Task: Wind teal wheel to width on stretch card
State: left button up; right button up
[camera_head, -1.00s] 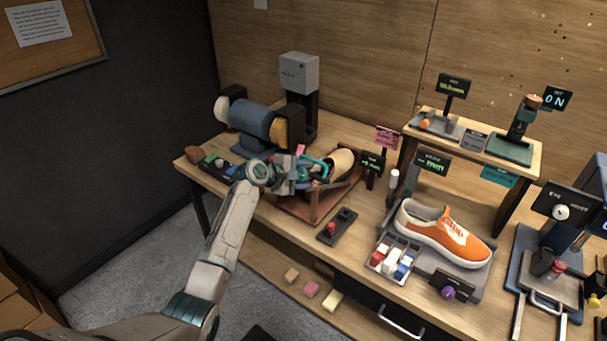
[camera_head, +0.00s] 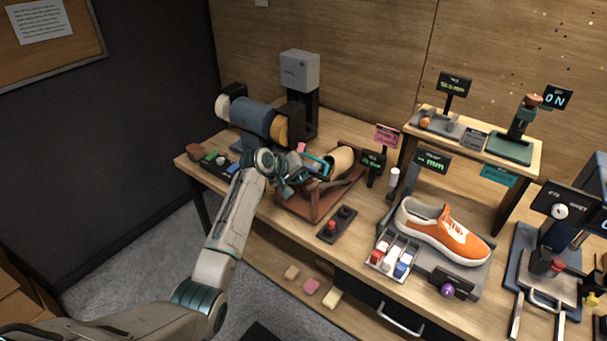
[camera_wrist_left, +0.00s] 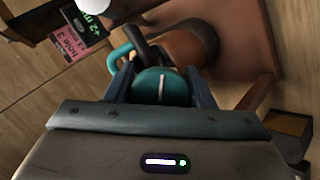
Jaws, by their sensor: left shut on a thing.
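The teal wheel (camera_wrist_left: 162,86) with a pale line on its face sits between the fingers of my left gripper (camera_wrist_left: 161,92) in the left wrist view. The fingers are shut on its sides. In the head view my left gripper (camera_head: 306,180) is at the near end of the shoe stretcher, whose tan wooden form (camera_head: 341,160) stands over a brown base (camera_head: 306,208); the gripper largely hides the wheel there. A pink card (camera_head: 387,135) stands behind; in the left wrist view the pink card (camera_wrist_left: 70,45) reads "hole 3" beside a display (camera_wrist_left: 88,20) seeming to show "+2 m…". My right gripper is out of view.
A black button box (camera_head: 337,225) lies in front of the stretcher. An orange sneaker (camera_head: 445,233) and a tray of small bottles (camera_head: 394,256) stand to the right. A blue roller machine (camera_head: 253,119) stands behind left. The wooden shelf (camera_head: 520,157) is at the right.

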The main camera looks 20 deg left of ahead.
pick_arm(q)
jog(key=shift+m, duration=0.6)
jog(key=shift+f, duration=0.1)
jog(key=o, duration=0.9)
jog(key=shift+s+a, duration=0.1)
jog(key=shift+a, duration=0.05)
